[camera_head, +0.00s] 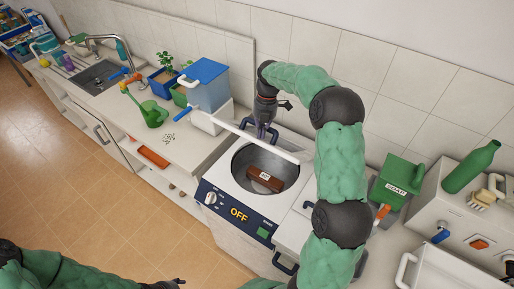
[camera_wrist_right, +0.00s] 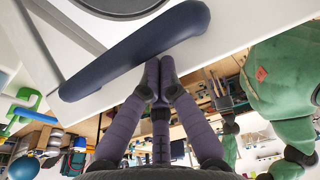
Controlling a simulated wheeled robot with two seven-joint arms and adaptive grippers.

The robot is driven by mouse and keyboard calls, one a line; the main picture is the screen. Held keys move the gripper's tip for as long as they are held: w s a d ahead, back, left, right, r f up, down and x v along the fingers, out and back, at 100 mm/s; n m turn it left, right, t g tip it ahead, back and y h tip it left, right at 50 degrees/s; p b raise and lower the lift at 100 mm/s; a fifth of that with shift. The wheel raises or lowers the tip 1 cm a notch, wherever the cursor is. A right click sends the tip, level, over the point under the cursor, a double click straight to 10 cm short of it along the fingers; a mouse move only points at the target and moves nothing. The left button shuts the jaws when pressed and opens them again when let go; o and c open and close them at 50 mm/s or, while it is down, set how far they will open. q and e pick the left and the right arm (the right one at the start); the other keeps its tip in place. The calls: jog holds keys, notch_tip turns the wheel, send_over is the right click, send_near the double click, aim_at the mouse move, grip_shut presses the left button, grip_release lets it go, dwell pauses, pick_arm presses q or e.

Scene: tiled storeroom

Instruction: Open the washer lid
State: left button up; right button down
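The white washer (camera_head: 222,208) stands at the middle right of the head view with an "OFF" display on its front. Its white lid (camera_head: 250,139) is raised and seen nearly edge-on. The round drum below is open to view. My right gripper (camera_head: 264,130) is at the raised lid's far side. In the wrist view its fingertips (camera_wrist_right: 160,68) are together against or just beside the lid's dark blue handle (camera_wrist_right: 135,52); exact contact is unclear. The handle is not between the fingers. My left gripper (camera_head: 167,284) is low at the bottom edge, partly cut off.
A brown block (camera_head: 264,179) lies in the drum. A blue bin (camera_head: 207,85), green watering can (camera_head: 148,112) and plants stand on the counter to the left. A green container (camera_head: 397,183) and green bottle (camera_head: 471,167) are to the right. The tiled floor at left is clear.

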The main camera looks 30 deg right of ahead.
aim_at(257, 140)
jog(key=a+f+b, duration=0.1)
jog(key=s+a+f, duration=0.1)
jog(key=f, duration=0.1)
jog(key=shift+s+a+b, duration=0.1)
jog(key=shift+a+b, duration=0.25)
jog(key=shift+b, duration=0.05)
jog(key=shift+r, duration=0.25)
